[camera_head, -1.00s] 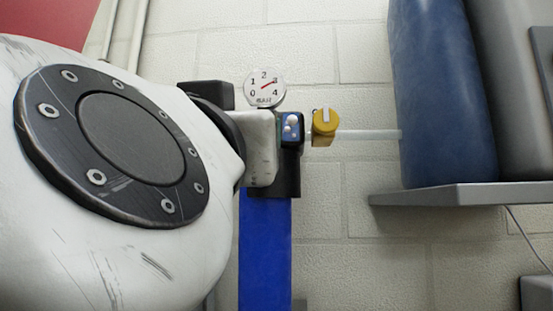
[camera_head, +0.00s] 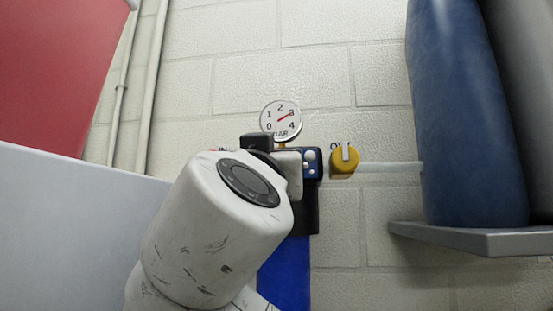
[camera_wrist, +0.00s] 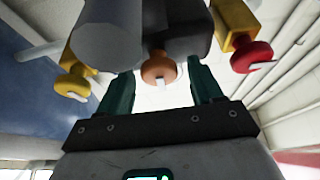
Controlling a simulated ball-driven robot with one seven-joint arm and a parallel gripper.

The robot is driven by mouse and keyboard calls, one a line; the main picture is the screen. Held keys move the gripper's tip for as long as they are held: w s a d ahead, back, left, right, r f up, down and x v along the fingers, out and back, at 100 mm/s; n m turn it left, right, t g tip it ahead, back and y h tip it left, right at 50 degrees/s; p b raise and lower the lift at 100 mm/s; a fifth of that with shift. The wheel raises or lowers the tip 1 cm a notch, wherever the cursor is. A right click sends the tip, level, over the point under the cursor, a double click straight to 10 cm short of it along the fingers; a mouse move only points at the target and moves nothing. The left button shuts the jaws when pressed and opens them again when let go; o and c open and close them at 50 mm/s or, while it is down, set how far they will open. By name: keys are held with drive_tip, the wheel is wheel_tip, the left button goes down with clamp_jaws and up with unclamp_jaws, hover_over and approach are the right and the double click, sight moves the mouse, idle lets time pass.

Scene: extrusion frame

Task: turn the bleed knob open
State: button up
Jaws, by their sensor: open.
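In the wrist view my gripper (camera_wrist: 162,76) is open, with a teal finger on either side. A small round orange knob (camera_wrist: 158,68) with a pale mark shows between the fingertips, under a dark grey body (camera_wrist: 178,28); no label shows that it is the bleed knob. I cannot tell how deep it sits between the fingers, and no contact is visible. A yellow knob (camera_wrist: 72,84) is to the left and a red knob (camera_wrist: 250,56) to the right.
In the head view a round gauge (camera_head: 281,119) points near 3. A yellow knob (camera_head: 344,161) at the OUT label joins a pale pipe (camera_head: 390,167). A blue post (camera_head: 285,275) stands below.

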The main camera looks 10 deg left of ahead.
drive_tip(key=c, duration=1)
